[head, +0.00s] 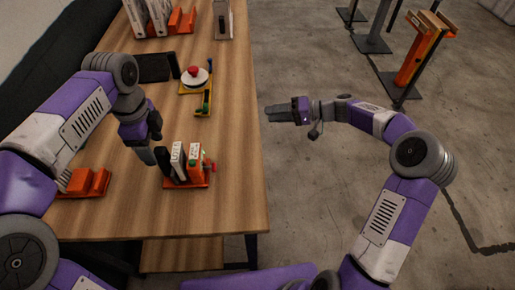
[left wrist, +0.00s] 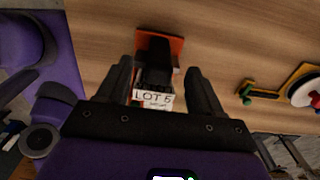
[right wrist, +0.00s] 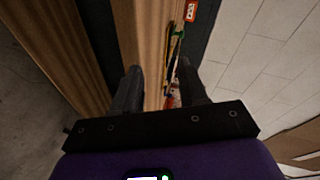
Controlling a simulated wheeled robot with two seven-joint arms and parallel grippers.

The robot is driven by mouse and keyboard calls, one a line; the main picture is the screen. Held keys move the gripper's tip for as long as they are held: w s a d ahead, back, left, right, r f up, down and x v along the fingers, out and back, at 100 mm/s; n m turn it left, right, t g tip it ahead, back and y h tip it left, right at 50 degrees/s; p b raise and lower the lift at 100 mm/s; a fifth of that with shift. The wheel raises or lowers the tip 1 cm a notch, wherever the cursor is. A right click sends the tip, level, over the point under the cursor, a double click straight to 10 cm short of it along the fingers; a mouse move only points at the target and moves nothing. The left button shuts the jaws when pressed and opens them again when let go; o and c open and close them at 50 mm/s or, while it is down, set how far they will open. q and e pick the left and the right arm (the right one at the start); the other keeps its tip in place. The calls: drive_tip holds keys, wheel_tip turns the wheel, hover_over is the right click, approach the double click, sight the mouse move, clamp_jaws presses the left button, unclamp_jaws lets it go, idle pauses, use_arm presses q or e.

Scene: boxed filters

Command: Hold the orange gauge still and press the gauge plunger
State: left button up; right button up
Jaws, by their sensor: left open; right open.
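An orange block (head: 196,162) with a pale label, apparently the orange gauge, stands upright in an orange holder (head: 200,184) near the table's front. A small red part (head: 211,167), perhaps its plunger, sticks out on its right. A white-faced, dark-sided box marked LOT (head: 178,160) stands just left of it. My left gripper (head: 150,153) is open, pointing down beside the holder's left end. In the left wrist view, the box labelled LOT 6 (left wrist: 153,97) shows between its spread fingers; contact cannot be told. My right gripper (head: 272,114) is open and empty, beyond the table's right edge.
A white dome with a red button (head: 194,71) sits on a yellow base farther back, with a yellow-green piece (head: 204,103) before it. A dark panel (head: 155,67) stands left of it. An orange holder (head: 82,183) lies front left. The table (head: 235,140) is clear along its right side.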

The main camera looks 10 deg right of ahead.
sight(161, 161)
drive_tip(key=s+a+n+g, duration=0.2)
drive_tip(key=s+n, duration=0.1)
drive_tip(key=s, duration=0.1)
drive_tip(key=s+a+n+g, duration=0.2)
drive_tip(key=s+a+n, duration=0.1)
drive_tip(key=s+n, duration=0.1)
drive_tip(key=s+a+r+n+g+y, duration=0.1)
drive_tip(key=s+a+n+g, duration=0.1)
drive_tip(key=s+n, duration=0.2)
drive_tip(key=shift+s+a+r+g, duration=0.1)
drive_tip(key=shift+s+a+g, duration=0.15)
drive_tip(key=shift+s+g, duration=0.25)
use_arm(q)
drive_tip(key=shift+f, duration=0.2)
use_arm(e)
drive_tip(key=shift+s, duration=0.25)
use_arm(q)
drive_tip(key=shift+f, duration=3.6)
clamp_jaws()
use_arm(e)
clamp_jaws()
